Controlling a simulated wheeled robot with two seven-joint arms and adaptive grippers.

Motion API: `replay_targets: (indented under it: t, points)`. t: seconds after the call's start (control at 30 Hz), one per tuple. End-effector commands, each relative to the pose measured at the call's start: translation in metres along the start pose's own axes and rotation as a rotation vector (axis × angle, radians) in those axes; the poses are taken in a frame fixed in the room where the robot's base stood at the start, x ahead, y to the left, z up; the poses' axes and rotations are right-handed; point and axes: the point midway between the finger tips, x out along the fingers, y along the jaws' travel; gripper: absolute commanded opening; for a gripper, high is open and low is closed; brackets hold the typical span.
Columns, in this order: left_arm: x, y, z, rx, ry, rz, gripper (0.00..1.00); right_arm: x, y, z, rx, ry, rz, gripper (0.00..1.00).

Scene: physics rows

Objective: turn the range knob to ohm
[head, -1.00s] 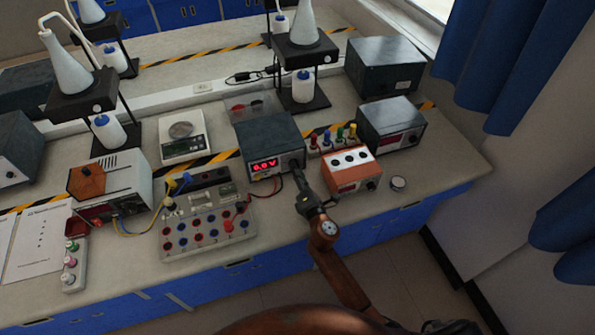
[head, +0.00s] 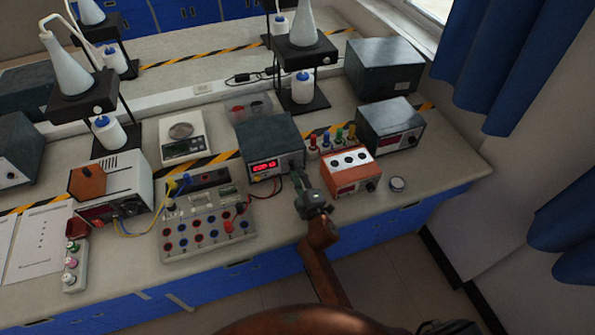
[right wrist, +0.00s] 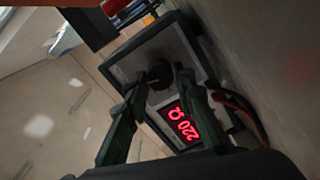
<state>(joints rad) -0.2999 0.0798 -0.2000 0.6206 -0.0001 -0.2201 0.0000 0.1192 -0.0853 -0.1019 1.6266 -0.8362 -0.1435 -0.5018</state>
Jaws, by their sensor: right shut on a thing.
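The dark meter (head: 268,134) stands on the bench at the middle of the head view, its red display (head: 264,167) lit on the front. The round black range knob (right wrist: 159,74) is on the meter's pale front panel beside the display. My right gripper (right wrist: 157,86) is shut on the knob, with one finger on each side. In the head view the right gripper (head: 297,170) reaches the meter's front right and hides the knob. My left gripper is not in view.
An orange box (head: 352,172) with black knobs stands close to the right of my gripper. A terminal board (head: 208,230) with coloured sockets lies to the left, wired to the meter by leads.

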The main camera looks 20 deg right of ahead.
Motion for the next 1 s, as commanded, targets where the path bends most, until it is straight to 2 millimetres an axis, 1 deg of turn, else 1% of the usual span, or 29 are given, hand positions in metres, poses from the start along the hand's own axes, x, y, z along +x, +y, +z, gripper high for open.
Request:
replay_targets:
  t: [0.23, 0.67, 0.7, 0.93, 1.0]
  points:
    - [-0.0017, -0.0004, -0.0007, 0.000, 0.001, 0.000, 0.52, -0.0002, -0.0004, 0.0012, 0.057, -0.002, -0.001, 0.00]
    - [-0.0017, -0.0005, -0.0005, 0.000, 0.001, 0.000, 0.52, -0.0002, -0.0010, 0.0012, 0.068, -0.002, -0.002, 0.00]
    - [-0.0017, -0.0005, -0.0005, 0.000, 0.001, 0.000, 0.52, -0.0002, -0.0010, 0.0012, 0.068, -0.002, -0.002, 0.25]
    - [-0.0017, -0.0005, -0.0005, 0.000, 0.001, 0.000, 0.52, 0.0000, -0.0007, 0.0005, 0.067, -0.001, -0.001, 0.40]
    - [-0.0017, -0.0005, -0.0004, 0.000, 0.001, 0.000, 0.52, 0.0000, -0.0006, 0.0003, 0.066, -0.001, -0.001, 0.42]
